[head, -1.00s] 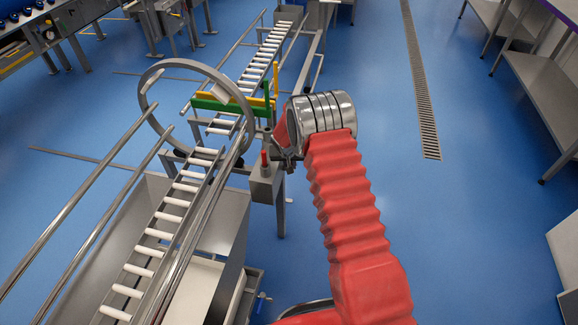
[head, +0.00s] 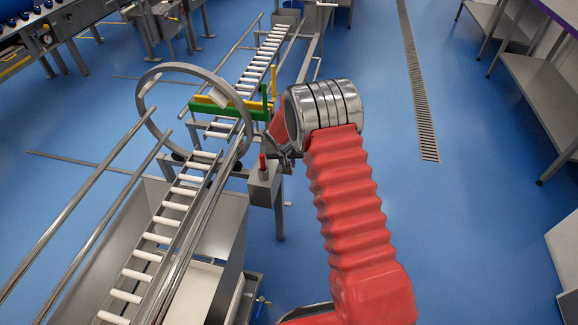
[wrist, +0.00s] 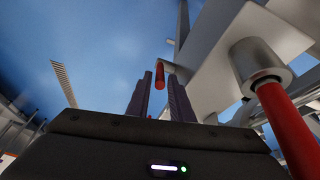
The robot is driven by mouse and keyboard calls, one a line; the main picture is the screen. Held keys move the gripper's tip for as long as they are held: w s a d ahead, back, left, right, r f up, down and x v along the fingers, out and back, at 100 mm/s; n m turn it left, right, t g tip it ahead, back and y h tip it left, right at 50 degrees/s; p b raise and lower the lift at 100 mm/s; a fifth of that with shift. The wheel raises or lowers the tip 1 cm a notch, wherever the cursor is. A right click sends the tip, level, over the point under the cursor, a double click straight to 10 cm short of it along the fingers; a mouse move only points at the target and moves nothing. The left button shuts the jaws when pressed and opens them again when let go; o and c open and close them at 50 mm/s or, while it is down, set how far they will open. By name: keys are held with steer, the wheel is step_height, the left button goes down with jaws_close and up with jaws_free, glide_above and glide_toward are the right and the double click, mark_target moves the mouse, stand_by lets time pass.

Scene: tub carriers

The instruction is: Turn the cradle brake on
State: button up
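A large steel ring cradle (head: 141,92) stands around the roller track. Beside it a grey box on a post (head: 262,186) carries a short upright red lever (head: 262,163). My gripper shows in the wrist view (wrist: 160,98), with its two dark fingers apart. A small red grip (wrist: 160,76) shows in the gap between the fingertips; I cannot tell whether they touch it. A larger red handle in a steel collar (wrist: 287,125) is at the right, outside the fingers. In the head view my wrist largely hides the gripper, which is close to the box's right side.
A green bar (head: 218,110) and a yellow bar (head: 205,98) cross the track at the ring. Steel rails (head: 85,215) run along the rollers (head: 152,238). A steel tub (head: 222,235) is below. Blue floor (head: 430,230) is open at right, before steel shelves (head: 545,85).

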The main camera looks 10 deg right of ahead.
steer(key=v, duration=0.8)
steer(key=shift+r, duration=0.25)
steer(key=shift+c, duration=0.6)
steer(key=shift+r, duration=0.15)
steer(key=shift+c, duration=0.7)
steer(key=s+r, duration=0.2)
steer(key=r, duration=0.2)
steer(key=s+d+r, duration=0.1)
steer(key=s+r, duration=0.1)
steer(key=r, duration=0.2)
steer(key=s+d+r, duration=0.1)
steer(key=s+r, duration=0.1)
steer(key=r, duration=0.3)
steer(key=shift+s+d, duration=0.1)
jaws_close()
steer(key=s+d+r+n+t+y, duration=0.1)
steer(key=s+r, duration=0.7)
steer(key=s, duration=0.3)
steer(key=s+d+r, duration=0.1)
steer(key=s+r, duration=0.7)
steer(key=s, duration=0.4)
steer(key=s+n, duration=0.1)
steer(key=s, duration=1.1)
steer(key=shift+a+r+y, duration=0.25)
steer(key=shift+a+y, duration=0.15)
steer(key=shift+a, duration=0.05)
